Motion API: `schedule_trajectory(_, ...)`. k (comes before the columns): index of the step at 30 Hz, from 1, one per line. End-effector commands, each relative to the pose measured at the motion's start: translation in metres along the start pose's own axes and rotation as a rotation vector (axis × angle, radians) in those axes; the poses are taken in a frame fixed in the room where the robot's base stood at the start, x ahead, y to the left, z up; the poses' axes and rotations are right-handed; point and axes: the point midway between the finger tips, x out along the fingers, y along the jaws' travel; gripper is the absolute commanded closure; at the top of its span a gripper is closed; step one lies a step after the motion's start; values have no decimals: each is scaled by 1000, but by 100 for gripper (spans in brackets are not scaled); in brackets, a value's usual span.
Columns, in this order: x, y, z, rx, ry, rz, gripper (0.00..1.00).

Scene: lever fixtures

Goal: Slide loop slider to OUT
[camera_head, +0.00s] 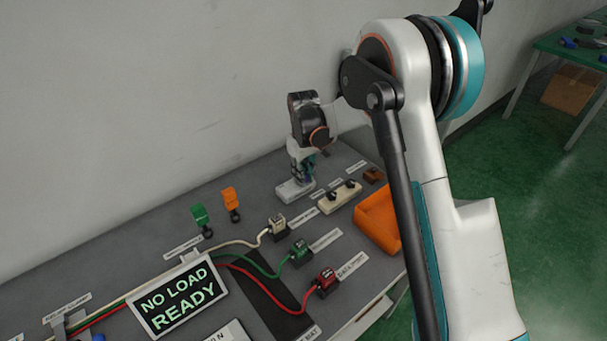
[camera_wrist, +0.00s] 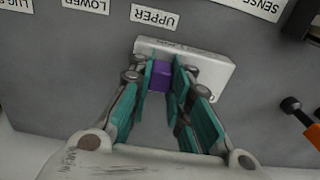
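A purple block (camera_wrist: 160,76), which looks like the slider's knob, stands on a white fixture (camera_wrist: 205,75) in the wrist view. In the head view the white fixture (camera_head: 292,194) sits near the back right of the grey table. My gripper (camera_wrist: 164,80) points down over it, its teal fingers on either side of the purple block. The fingers sit very close to the block; I cannot tell whether they press on it. In the head view my gripper (camera_head: 304,173) hides the block. The fixture's small lettering is unreadable, so I cannot see which end is OUT.
A cream fixture with black knobs (camera_head: 340,197) and an orange tray (camera_head: 378,219) stand to the right. White, green and red cabled plugs (camera_head: 299,250) lie nearer. Green and orange upright handles (camera_head: 231,199) stand left. A sign (camera_head: 178,296) reads NO LOAD READY. A wall (camera_head: 180,90) closes the back.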

Motion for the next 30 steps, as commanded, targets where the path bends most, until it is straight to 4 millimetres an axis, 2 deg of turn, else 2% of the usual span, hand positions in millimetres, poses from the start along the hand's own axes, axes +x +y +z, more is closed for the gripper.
schedule_trajectory(8, 0, -6, 0, -1, 0, 0, 99)
schedule_trajectory(15, 0, -49, 0, -4, 0, 0, 99)
schedule_trajectory(18, 0, -58, 0, -1, 0, 0, 99)
schedule_trajectory(25, 0, -60, 0, -1, 0, -2, 99)
schedule_trajectory(26, 0, -60, 0, -1, -1, -2, 80)
schedule_trajectory(27, 0, -60, 0, -1, -1, -3, 70)
schedule_trajectory(28, 0, -60, 0, -1, -1, -3, 64)
schedule_trajectory(30, 0, -60, 0, -1, -1, -2, 62)
